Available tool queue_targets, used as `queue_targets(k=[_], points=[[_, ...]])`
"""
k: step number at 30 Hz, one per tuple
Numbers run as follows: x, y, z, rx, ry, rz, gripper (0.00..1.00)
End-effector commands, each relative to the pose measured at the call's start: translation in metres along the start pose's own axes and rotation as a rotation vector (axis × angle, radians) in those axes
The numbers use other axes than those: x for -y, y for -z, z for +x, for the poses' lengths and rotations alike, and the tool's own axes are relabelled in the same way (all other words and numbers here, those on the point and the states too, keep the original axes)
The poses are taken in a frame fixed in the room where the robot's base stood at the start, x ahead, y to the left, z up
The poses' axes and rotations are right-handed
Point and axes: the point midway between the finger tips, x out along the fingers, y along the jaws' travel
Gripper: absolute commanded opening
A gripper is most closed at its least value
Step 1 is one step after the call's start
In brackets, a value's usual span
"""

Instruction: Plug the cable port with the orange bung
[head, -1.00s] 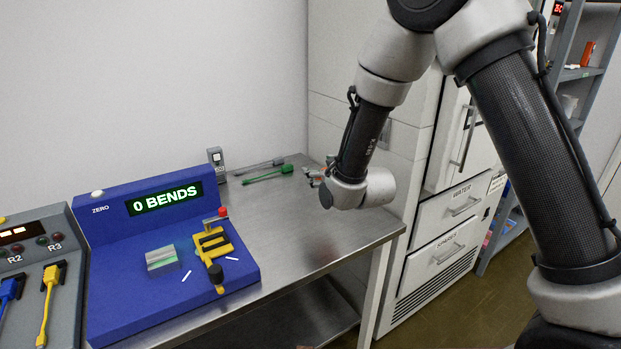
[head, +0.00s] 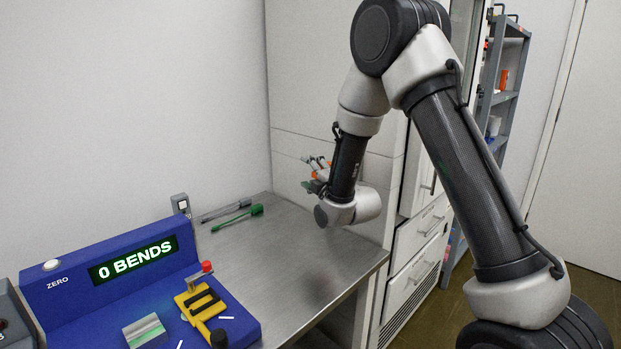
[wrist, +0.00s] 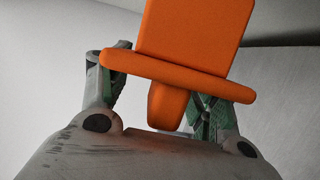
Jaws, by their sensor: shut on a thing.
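My gripper (wrist: 162,88) is shut on the orange bung (wrist: 195,30) in the wrist view. The bung has a blocky upper part, a wide flat flange tilted down to the right, and a narrower stem below it. The stem sits between the green-grey fingers, partly hidden by the flange. In the head view my gripper (head: 316,180) is small, above the back right of the steel bench, in front of pale panels. Small orange patches show at its fingers there. I cannot make out the cable port in either view.
The steel bench (head: 300,255) has a blue bending tester (head: 75,305) reading 0 BENDS at front left. Green (head: 240,217) and grey (head: 225,210) cable-like tools lie at its back. A white drawer cabinet (head: 415,250) stands right of it, then grey shelving (head: 503,85).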

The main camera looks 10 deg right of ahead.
Motion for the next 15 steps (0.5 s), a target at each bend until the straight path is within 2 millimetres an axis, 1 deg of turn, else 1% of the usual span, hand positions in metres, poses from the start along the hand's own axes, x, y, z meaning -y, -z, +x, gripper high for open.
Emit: queue_targets(k=[10,15], points=[[-0.0002,0.0003,-0.0002,0.002,-0.006,-0.015,0.37],[-0.0002,-0.0060,0.0018,0.003,-0.006,-0.014,0.37]])
